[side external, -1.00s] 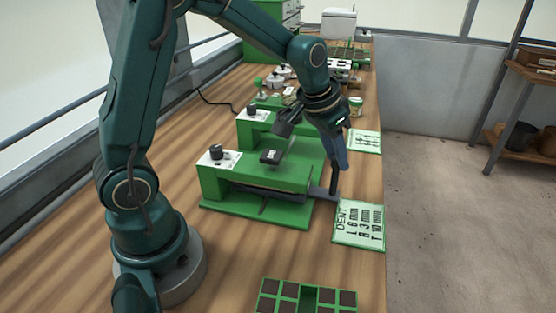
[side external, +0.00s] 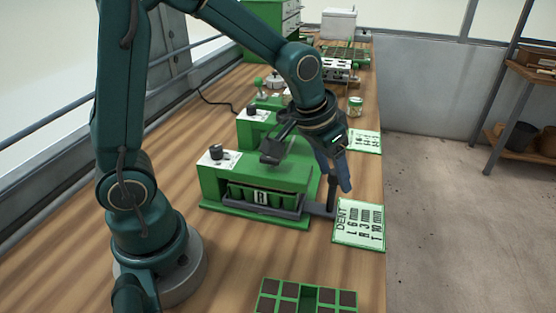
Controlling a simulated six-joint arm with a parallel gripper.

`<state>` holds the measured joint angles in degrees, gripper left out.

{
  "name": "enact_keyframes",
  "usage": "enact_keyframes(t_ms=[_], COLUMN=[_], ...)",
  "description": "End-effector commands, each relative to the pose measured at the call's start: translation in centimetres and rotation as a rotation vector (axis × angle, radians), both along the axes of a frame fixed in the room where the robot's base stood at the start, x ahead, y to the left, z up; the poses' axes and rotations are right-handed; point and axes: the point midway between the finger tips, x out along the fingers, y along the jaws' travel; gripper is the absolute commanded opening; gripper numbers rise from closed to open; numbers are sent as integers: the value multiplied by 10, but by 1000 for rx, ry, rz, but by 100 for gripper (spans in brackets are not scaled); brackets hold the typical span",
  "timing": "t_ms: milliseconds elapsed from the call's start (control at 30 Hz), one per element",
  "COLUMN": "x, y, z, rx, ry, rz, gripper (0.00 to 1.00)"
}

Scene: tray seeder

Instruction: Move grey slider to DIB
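The grey slider (side external: 318,210) is a dark bar along the front of the nearer green machine (side external: 212,186). Its right end sticks out past the machine and carries a dark upright post (side external: 331,198). A pale plate with a dark letter like an R (side external: 261,198) shows at the middle of the machine's front. My gripper (side external: 341,188) points down at the slider's right end, right beside the post. Its fingers overlap the post in this view, so I cannot tell whether they are closed on it. No "DIB" marking is readable.
A card headed DENT (side external: 358,226) lies just right of the slider end. A second card (side external: 364,142) lies behind. A green tray with dark cells (side external: 307,299) is at the front. Another green machine (side external: 245,125) and a jar (side external: 355,106) stand further back.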

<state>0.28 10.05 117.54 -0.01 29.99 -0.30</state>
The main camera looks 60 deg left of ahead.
Motion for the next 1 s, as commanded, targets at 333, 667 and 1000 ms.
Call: enact_keyframes(t_ms=[333,667,1000], x=[-11,-20,-20], y=[0,0,0], z=[30,48,62], rx=[0,-1,0], ry=[-6,0,-48], rz=[0,0,1], gripper=[61,61,61])
